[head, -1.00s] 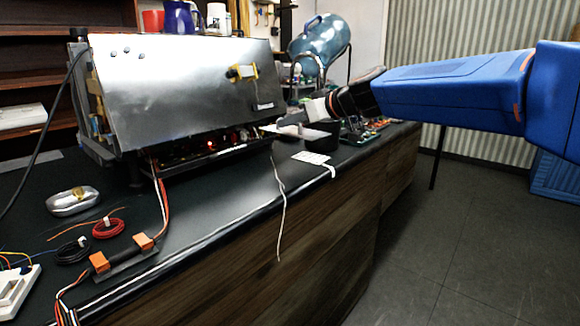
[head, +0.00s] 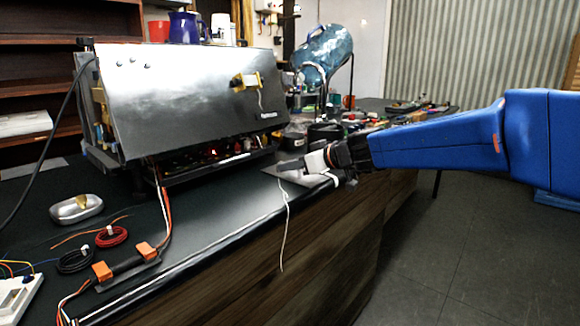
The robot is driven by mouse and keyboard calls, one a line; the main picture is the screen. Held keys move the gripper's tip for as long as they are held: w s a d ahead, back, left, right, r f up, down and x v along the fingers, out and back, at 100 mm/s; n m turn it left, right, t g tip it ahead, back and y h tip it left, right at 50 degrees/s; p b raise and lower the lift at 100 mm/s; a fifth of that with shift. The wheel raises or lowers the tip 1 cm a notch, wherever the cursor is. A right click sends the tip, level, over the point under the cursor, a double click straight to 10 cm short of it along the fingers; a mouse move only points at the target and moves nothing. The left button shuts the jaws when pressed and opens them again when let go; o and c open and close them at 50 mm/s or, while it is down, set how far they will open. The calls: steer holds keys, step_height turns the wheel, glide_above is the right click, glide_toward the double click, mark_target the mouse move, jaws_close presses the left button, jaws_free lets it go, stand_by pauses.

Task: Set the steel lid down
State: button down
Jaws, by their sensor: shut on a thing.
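My gripper (head: 300,165) is at the front edge of the dark counter (head: 215,205), right of the brewer. It is shut on the steel lid (head: 300,179), a thin flat grey plate that shows nearly level just under the fingers. The lid lies at or very close to the counter top near its front edge. I cannot tell whether it touches the counter. The fingers hide part of the lid.
The brewer (head: 190,95) with its steel panel stands at the back left. A black container (head: 325,133) and circuit boards lie behind my gripper. A white wire (head: 286,225) hangs over the front edge. A metal dish (head: 76,208) and coiled wires are at left.

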steer(key=c, duration=1.8)
jaws_free()
steer(key=shift+c, duration=0.2)
steer(key=v, duration=1.2)
steer(key=shift+r, duration=0.1)
steer(key=s+d+f+m+g+h, duration=0.1)
steer(key=s+d+f+m+h, duration=0.2)
steer(key=s+d+f, duration=0.5)
steer(key=s+d+f+m+g+h, duration=0.1)
steer(key=s+d+f+m+h, duration=0.3)
steer(key=s+d+f, duration=0.4)
steer(key=s+d+f+m+g+h, duration=0.1)
steer(key=s+d+f+m+h, duration=0.2)
steer(key=s+d+f, duration=0.5)
steer(key=s, duration=0.8)
steer(key=shift+g+h, duration=0.3)
steer(key=shift+h, duration=0.1)
steer(key=shift+s, duration=0.1)
